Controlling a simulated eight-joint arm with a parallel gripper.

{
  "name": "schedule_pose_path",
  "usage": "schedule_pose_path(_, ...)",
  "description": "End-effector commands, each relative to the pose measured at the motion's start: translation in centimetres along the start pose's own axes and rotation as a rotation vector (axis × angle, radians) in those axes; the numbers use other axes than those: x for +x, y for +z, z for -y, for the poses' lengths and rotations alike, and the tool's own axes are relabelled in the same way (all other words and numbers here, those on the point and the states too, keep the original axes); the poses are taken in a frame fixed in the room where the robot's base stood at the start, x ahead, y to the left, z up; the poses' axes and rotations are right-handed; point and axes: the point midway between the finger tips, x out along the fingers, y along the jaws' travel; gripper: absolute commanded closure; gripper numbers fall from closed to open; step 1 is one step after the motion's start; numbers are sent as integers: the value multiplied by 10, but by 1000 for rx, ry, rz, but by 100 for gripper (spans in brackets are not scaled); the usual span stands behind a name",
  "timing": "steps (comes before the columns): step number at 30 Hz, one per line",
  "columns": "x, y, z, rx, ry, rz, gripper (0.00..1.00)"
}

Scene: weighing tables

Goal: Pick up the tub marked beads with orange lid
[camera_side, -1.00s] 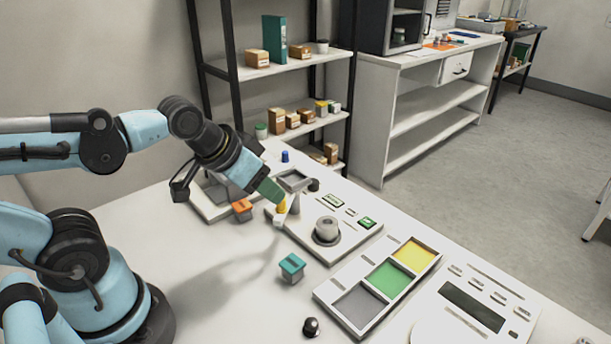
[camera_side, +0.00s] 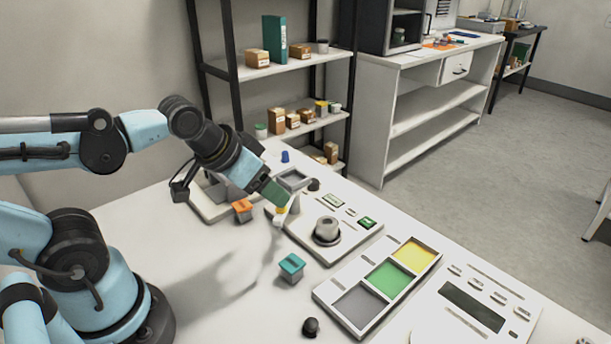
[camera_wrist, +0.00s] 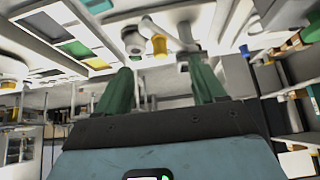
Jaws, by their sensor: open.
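A small tub with an orange lid (camera_side: 242,207) stands on the white table near the front edge of the left scale in the side view. Its marking is too small to read. My gripper (camera_side: 279,205) is tilted down, up and to the right of the tub in the picture, over the middle scale. In the wrist view its two green fingers (camera_wrist: 162,78) are spread apart with nothing held between them. I cannot make out the orange lid in the wrist view.
A teal-lidded tub (camera_side: 291,266) and a dark knob-like piece (camera_side: 311,327) stand nearer the front. A yellow piece (camera_side: 281,211) is close below my fingers. The middle scale (camera_side: 296,236) and a three-colour tray (camera_side: 345,325) lie to the right.

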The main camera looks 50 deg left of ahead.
Motion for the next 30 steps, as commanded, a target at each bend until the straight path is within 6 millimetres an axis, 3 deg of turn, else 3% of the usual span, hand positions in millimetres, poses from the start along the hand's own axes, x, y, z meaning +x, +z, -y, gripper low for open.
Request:
schedule_pose_path(5,0,-4,8,104,-13,41,31)
schedule_pose_path(14,1,-15,47,632,23,254,31)
schedule_pose_path(24,5,-21,96,1238,273,447,31)
schedule_pose_path(30,8,-20,117,1483,438,476,31)
